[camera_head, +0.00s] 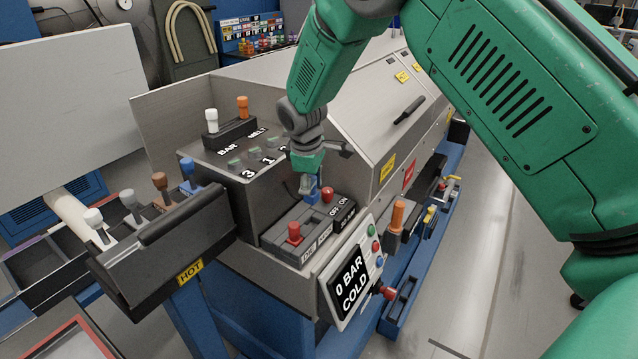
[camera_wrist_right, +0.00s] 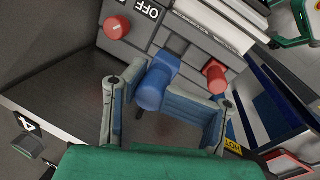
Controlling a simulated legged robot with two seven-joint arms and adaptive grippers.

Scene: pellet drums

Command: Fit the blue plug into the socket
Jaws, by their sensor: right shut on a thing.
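My right gripper (camera_head: 309,183) hangs above the grey block with red knobs on the machine's end. It is shut on a blue plug (camera_wrist_right: 155,88), which shows between its two blue-padded fingers in the wrist view. The plug (camera_head: 312,193) is small and partly hidden by the gripper in the head view. The grey block (camera_head: 318,219) has recessed squares on top; one dark square recess (camera_wrist_right: 178,46) shows just beyond the plug in the wrist view. I cannot tell whether the plug's end is inside a socket or above it. My left gripper is not in view.
Red knobs (camera_head: 294,233) (camera_head: 327,194) stand close on either side of the plug. A rack marked HOT (camera_head: 190,272) holds several coloured handles at left. A "0 BAR COLD" display (camera_head: 350,284) is in front. Open floor (camera_head: 480,240) lies at right.

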